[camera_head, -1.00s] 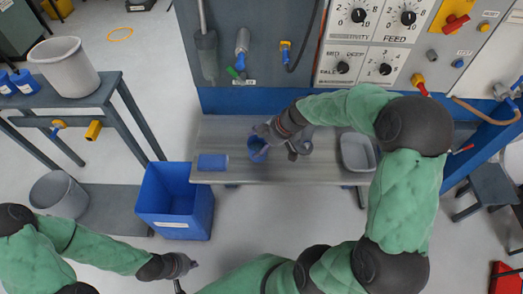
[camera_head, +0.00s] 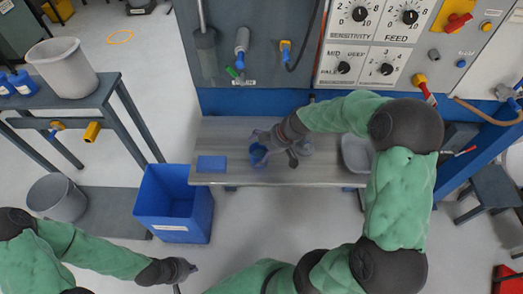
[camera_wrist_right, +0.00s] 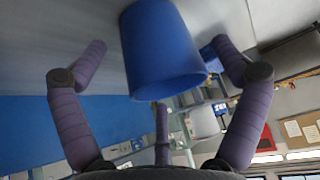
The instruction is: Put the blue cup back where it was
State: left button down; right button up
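The blue cup (camera_head: 258,155) stands on the grey bench (camera_head: 320,175), right of a flat blue block (camera_head: 211,164). My right gripper (camera_head: 276,147) is at the cup's right side, its fingers spread and pointing left towards it. In the right wrist view the blue cup (camera_wrist_right: 163,50) shows beyond and between the spread fingers of the right gripper (camera_wrist_right: 160,75), with visible gaps on both sides. The cup's rim faces the lower part of that picture. My left gripper (camera_head: 190,268) is at the bottom, away from the bench; its fingers are too small to judge.
A grey bin (camera_head: 357,152) sits at the bench's right end, partly behind my right arm. A blue crate (camera_head: 175,205) stands on the floor left of the bench. A control panel (camera_head: 375,45) rises behind. A side table with a grey bucket (camera_head: 63,67) is at left.

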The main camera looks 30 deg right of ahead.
jog(key=shift+r, duration=0.1)
jog(key=shift+r+p, duration=0.2)
jog(key=shift+p, duration=0.1)
jog(key=p+v, duration=0.2)
jog(key=v, duration=0.9)
jog(key=shift+s+r+p, duration=0.2)
jog(key=shift+r+p, duration=0.05)
jog(key=shift+p, duration=0.05)
jog(key=shift+d, duration=0.15)
jog(key=shift+c, duration=0.3)
dwell(0.3)
